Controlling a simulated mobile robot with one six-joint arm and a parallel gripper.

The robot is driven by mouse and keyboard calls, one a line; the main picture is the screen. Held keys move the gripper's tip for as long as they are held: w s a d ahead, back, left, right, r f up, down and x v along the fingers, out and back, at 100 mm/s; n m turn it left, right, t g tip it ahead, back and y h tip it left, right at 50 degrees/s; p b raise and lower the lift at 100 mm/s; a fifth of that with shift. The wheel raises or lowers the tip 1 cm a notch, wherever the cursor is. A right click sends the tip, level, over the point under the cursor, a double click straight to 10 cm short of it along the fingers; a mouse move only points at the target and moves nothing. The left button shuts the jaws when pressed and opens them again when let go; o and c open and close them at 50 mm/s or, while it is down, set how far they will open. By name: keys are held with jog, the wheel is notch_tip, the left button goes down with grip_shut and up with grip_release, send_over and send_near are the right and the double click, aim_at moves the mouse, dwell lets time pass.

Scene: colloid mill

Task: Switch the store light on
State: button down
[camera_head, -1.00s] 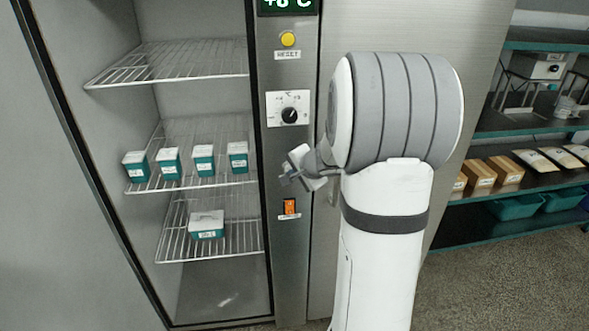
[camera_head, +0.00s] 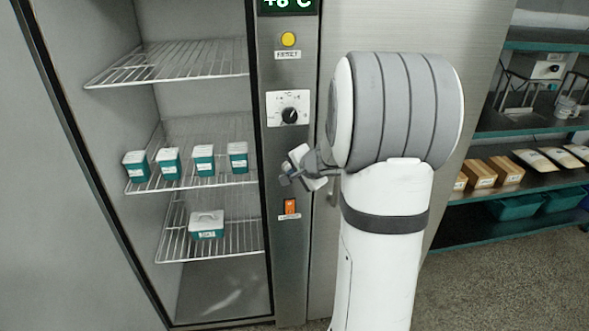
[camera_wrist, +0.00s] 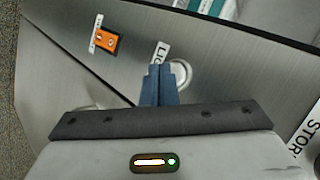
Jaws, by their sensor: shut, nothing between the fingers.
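My gripper (camera_head: 301,170) is at the metal control panel, just above and right of the orange rocker switch (camera_head: 290,206) in the head view. In the wrist view its blue-grey fingers (camera_wrist: 161,80) are shut and empty. They overlap a round pale ring (camera_wrist: 184,72) beside a white label reading "LIG" (camera_wrist: 160,50); its remaining letters are hidden. The fingers cover part of the ring, and I cannot tell whether they touch it. The orange switch (camera_wrist: 106,41) with its own label also shows there, left of the fingers. Its label is too small to read.
Left of the panel is an open-looking cabinet with wire shelves (camera_head: 170,66) and several teal-and-white boxes (camera_head: 168,163). A dial (camera_head: 290,114) and yellow button (camera_head: 288,39) are higher on the panel. A "STOR" label (camera_wrist: 307,132) shows at the wrist view's right edge.

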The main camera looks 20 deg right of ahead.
jog(key=shift+w, duration=0.15)
dwell(0.3)
jog(key=shift+w+d, duration=0.1)
jog(key=shift+w, duration=0.35)
jog(key=shift+s+b, duration=0.4)
jog(key=shift+b, duration=0.15)
jog(key=shift+s, duration=0.1)
jog(key=s+b, duration=0.1)
jog(key=s, duration=0.1)
jog(key=s+a+b, duration=0.1)
jog(key=s+b, duration=0.1)
jog(key=s, duration=0.1)
jog(key=shift+s+a, duration=0.3)
jog(key=shift+a, duration=0.1)
